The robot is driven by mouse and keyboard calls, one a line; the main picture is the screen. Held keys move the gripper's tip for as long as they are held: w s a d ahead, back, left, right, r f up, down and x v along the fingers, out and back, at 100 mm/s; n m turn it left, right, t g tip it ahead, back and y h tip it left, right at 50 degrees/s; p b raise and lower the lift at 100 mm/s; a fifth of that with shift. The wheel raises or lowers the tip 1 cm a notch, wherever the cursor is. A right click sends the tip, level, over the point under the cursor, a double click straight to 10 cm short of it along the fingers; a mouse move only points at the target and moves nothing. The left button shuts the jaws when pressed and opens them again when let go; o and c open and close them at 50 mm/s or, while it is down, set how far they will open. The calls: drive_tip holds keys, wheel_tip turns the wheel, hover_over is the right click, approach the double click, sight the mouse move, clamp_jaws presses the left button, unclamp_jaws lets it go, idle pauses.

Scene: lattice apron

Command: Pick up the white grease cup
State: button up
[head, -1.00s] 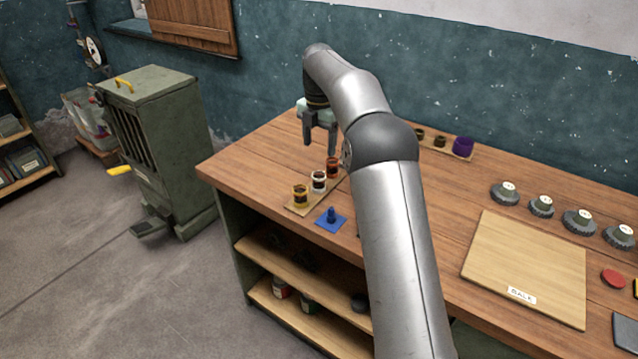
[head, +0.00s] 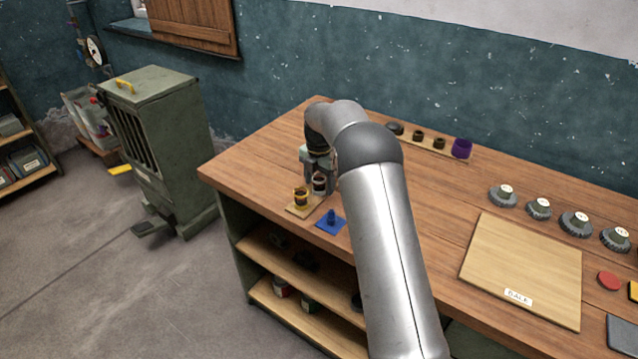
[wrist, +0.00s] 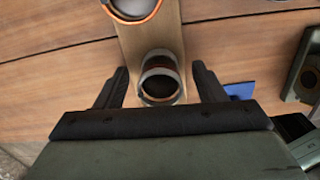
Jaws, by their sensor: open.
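The white grease cup (head: 319,185) stands on a small wooden strip near the bench's left front edge. In the wrist view the white cup (wrist: 158,86) shows a pale rim and a dark inside, between my two black fingers. My gripper (head: 319,179) is open and lowered around it, with a gap visible on each side in the wrist view (wrist: 160,80). I cannot tell whether the fingertips touch the strip.
A blue pad (head: 331,221) with a blue peg lies close to the right. The bench is clear toward the back left.

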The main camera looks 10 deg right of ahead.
drive_tip(key=shift+c, duration=0.2)
drive_tip(key=c, duration=1.1)
drive_tip(key=shift+o, duration=0.2)
